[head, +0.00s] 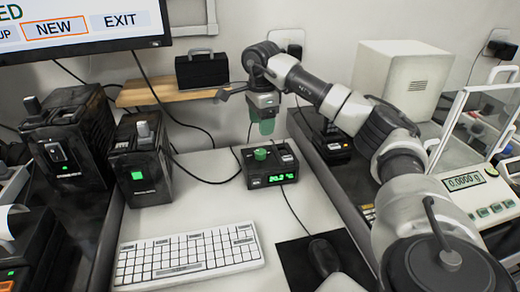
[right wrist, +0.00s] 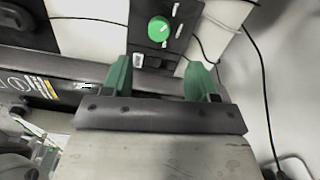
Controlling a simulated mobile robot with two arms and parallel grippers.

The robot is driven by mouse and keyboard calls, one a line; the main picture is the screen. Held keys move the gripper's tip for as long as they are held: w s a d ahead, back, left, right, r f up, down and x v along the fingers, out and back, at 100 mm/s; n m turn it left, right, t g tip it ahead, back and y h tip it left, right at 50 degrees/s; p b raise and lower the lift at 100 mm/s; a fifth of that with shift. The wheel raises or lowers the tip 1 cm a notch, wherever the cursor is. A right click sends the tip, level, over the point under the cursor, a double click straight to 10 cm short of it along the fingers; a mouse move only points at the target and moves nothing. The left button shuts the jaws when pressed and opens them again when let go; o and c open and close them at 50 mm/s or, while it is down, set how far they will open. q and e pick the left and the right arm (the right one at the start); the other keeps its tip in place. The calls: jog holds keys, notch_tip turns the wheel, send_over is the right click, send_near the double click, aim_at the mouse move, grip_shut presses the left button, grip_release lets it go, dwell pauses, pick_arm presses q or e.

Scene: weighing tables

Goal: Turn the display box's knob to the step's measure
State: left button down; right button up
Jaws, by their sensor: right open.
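The black display box (head: 271,166) sits on the white desk, with a lit green readout (head: 281,178) whose digits are too small to read surely. Its round green knob (head: 260,154) stands on top. My right gripper (head: 264,128) hangs above and a little behind the knob, apart from it, with green fingers pointing down. In the right wrist view the fingers (right wrist: 160,78) are spread wide with nothing between them. The knob also shows there (right wrist: 159,28), beyond the fingertips, with a white mark on it. My left gripper is out of view.
A keyboard (head: 189,255) lies in front of the box, and a mouse (head: 323,257) lies on a black pad. Black devices (head: 140,160) stand to the left. A wooden shelf (head: 170,93) holds a black case (head: 202,70). A balance (head: 468,182) stands to the right.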

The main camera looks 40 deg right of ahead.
aim_at(261, 151)
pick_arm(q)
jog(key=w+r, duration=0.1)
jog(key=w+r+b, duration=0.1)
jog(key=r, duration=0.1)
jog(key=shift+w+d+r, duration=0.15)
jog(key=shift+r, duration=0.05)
pick_arm(e)
notch_tip(261, 151, down, 9)
jog(key=shift+s+r, duration=0.1)
jog(key=c, duration=0.9)
jog(key=shift+c, duration=0.2)
